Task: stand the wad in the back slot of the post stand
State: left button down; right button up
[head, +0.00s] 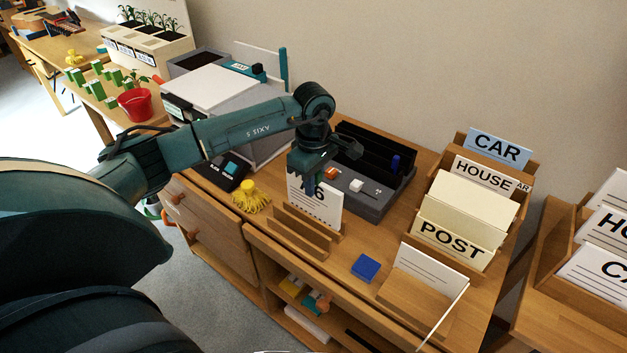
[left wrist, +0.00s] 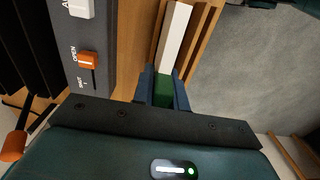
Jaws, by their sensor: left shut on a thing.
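The wad (head: 319,203) is a white upright block of paper with dark print, partly cut off by my gripper. It stands at the small wooden post stand (head: 300,237), behind its front slats. My left gripper (head: 313,180) is shut on the wad's top from above. In the left wrist view the wad (left wrist: 175,35) is a white strip between wooden slats, lined up with the back slot, with an empty slot to its right. A green piece (left wrist: 163,90) shows between my fingertips there. The wad's foot is hidden, so I cannot tell whether it touches the slot floor.
Behind the stand is a dark grey device (head: 370,200) with an orange switch. A yellow tasselled thing (head: 250,197) lies to the left, a blue block (head: 366,267) to the right. A tiered sorter (head: 470,200) marked CAR, HOUSE and POST stands farther right.

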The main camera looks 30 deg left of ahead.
pick_arm(q)
jog(key=shift+f+b, duration=0.7)
jog(key=shift+f, duration=0.25)
jog(key=c, duration=1.3)
grip_release()
jog(key=shift+o, duration=0.3)
jog(key=o, duration=0.4)
